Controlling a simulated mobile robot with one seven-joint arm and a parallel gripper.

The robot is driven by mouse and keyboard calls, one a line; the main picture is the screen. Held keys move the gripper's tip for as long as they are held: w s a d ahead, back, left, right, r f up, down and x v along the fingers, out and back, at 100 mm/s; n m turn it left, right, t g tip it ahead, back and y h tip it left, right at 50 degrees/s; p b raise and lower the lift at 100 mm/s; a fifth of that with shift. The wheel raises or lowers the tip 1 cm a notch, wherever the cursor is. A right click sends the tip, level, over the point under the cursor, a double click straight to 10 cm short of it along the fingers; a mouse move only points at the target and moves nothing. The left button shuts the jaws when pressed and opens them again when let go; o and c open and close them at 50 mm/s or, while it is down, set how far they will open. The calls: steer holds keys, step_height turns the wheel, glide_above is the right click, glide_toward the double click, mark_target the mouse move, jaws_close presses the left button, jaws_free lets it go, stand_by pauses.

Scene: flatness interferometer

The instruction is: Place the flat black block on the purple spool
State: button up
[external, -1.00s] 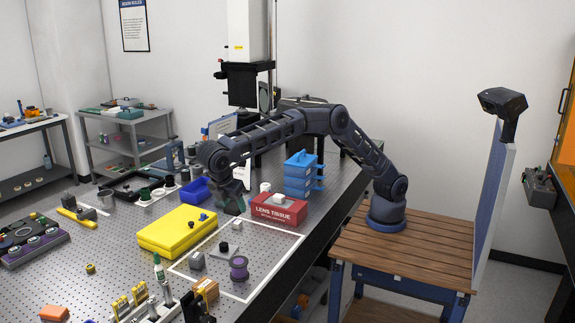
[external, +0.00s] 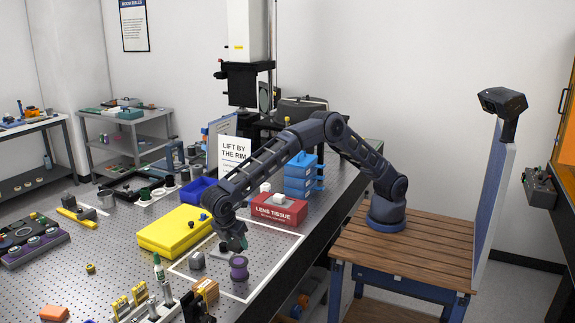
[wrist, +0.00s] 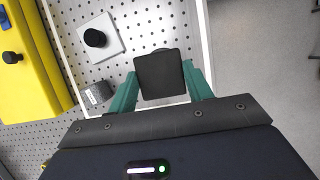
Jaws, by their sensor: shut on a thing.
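My gripper (wrist: 161,88) is shut on the flat black block (wrist: 160,78), which sits between its green fingertips in the wrist view. In the external view my gripper (external: 236,243) is low over the marked area, just above and slightly left of the purple spool (external: 239,268). The spool stands upright on the table, its lower part clear to see. Whether the block touches the spool cannot be told. In the wrist view a dark rounded edge shows behind the block; the spool is otherwise hidden there.
A grey plate with a black knob (wrist: 95,38) and a grey block (wrist: 97,92) are close by on the left. A yellow case (external: 172,232) lies further left. The red lens tissue box (external: 279,209) stands behind, and the table edge is to the right.

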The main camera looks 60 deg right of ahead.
mark_target(238, 263)
steer(key=shift+f, duration=2.7)
steer(key=shift+f, duration=0.1)
steer(key=o, duration=1)
steer(key=v, duration=1.2)
